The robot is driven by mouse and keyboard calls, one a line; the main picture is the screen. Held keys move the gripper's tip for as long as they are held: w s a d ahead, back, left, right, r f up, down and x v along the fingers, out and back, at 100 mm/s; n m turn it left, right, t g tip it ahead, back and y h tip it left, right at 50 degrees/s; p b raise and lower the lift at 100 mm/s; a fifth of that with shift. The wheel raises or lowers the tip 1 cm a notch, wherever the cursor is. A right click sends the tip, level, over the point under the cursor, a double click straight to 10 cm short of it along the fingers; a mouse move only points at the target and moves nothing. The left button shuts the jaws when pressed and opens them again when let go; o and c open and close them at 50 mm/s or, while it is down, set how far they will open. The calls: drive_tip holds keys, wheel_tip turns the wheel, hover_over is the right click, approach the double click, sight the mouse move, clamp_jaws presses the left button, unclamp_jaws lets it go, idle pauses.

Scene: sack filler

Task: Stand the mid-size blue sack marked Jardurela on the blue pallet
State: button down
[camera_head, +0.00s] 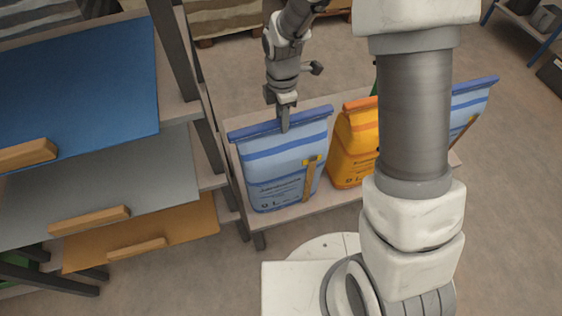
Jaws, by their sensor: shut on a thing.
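My gripper (284,120) reaches down from above and is shut on the sack's top edge. A second blue sack (472,104) stands at the right, partly hidden by my arm. A flat blue board (85,80) lies at the upper left of the rack; I cannot tell whether it is the blue pallet. No other blue pallet shows.
An orange sack (354,148) stands close to the right of the held sack. Grey (110,185) and orange (190,225) boards with wooden blocks stick out below the blue one. A dark rack post (178,65) rises left of my gripper. Floor is open at the right.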

drive_tip(key=shift+r+p, duration=1.45)
drive_tip(key=shift+r, duration=0.65)
